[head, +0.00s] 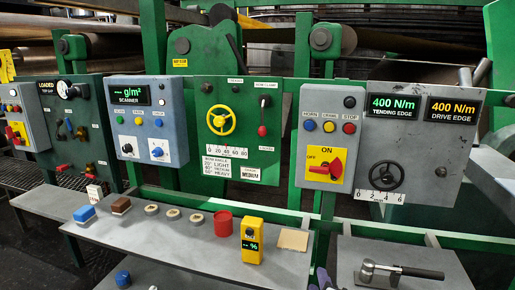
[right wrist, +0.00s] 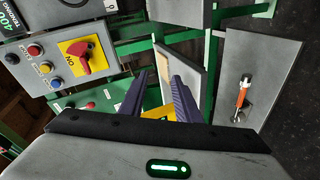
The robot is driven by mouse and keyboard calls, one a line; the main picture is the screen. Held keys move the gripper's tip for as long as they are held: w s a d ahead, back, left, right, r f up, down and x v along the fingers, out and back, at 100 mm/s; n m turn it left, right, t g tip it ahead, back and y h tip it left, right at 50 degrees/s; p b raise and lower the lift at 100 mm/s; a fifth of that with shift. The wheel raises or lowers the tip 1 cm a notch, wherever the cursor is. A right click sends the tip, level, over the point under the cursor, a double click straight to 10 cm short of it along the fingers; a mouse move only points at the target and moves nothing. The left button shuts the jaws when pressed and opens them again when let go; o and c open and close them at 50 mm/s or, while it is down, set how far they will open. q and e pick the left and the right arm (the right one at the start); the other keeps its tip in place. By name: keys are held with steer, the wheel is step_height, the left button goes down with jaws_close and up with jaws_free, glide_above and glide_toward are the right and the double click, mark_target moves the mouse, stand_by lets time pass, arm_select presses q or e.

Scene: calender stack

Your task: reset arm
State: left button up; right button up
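My right gripper shows in the right wrist view (right wrist: 161,82), its two dark purple fingers apart with a gap between them. The fingers point towards the grey shelf. A yellow meter (right wrist: 155,113) shows through the gap, beyond the fingers; I see no sign of it being gripped. In the head view only a small dark part of my right gripper (head: 322,280) shows at the bottom edge, in front of the shelf. My left gripper is not in the head view.
A metal tool (head: 395,272) lies on the right shelf. Control panels with a red switch (head: 327,168) stand behind.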

steer(key=s+f+m+g+y, duration=0.2)
steer(key=s+f+m+g, duration=0.15)
steer(key=s+f, duration=1)
steer(key=s+d+f+m+g+y, duration=0.1)
steer(key=s+f+m, duration=0.2)
steer(key=s, duration=0.5)
steer(key=s+d+f+m+g+y, duration=0.1)
steer(key=s+f+m, duration=0.3)
steer(key=s, duration=0.4)
steer(key=shift+s+d+f, duration=0.15)
steer(key=shift+s+f, duration=0.1)
steer(key=shift+f, duration=0.3)
